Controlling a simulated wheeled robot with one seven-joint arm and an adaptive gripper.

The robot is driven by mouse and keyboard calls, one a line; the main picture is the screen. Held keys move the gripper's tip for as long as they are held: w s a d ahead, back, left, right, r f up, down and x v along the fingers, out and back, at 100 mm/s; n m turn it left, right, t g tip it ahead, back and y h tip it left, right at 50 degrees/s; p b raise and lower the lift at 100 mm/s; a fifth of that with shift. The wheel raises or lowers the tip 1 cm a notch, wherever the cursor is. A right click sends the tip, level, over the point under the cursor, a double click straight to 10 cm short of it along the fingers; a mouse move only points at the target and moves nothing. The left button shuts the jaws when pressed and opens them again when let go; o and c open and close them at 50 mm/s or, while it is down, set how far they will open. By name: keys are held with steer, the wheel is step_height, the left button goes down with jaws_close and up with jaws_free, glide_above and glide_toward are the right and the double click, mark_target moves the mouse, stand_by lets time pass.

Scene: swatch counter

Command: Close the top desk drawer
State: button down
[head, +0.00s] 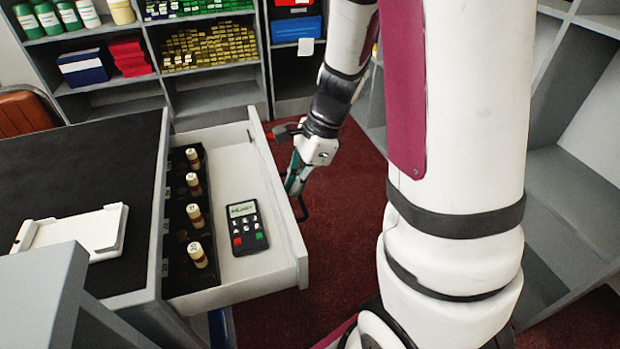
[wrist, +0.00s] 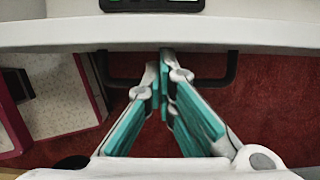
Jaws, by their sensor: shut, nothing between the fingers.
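The top desk drawer (head: 281,215) stands pulled out to the right of the desk in the head view. Its pale front edge also crosses the top of the wrist view (wrist: 60,33). A dark bar handle (wrist: 232,68) is on the outer face of the drawer front. My gripper (head: 293,186) is outside the drawer, at its front face beside the handle. In the wrist view, the teal-padded fingers (wrist: 165,62) are shut and empty, with their tips close to the drawer front, between the handle's two ends. I cannot tell whether they touch it.
The drawer holds a black tray of several stamps (head: 179,234) and a keypad device (head: 246,227). The dark-topped desk (head: 80,165) carries a white tablet-like object (head: 72,232). Shelves (head: 216,95) stand behind. Red carpet (head: 345,230) is clear in front of the drawer.

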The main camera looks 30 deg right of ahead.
steer(key=w+a+p, duration=0.2)
steer(key=a, duration=0.5)
steer(key=w+a+p, duration=0.2)
steer(key=a, duration=0.5)
steer(key=w+a+p, duration=0.2)
steer(key=a, duration=0.5)
steer(key=shift+w+a, duration=0.1)
steer(key=shift+a, duration=0.25)
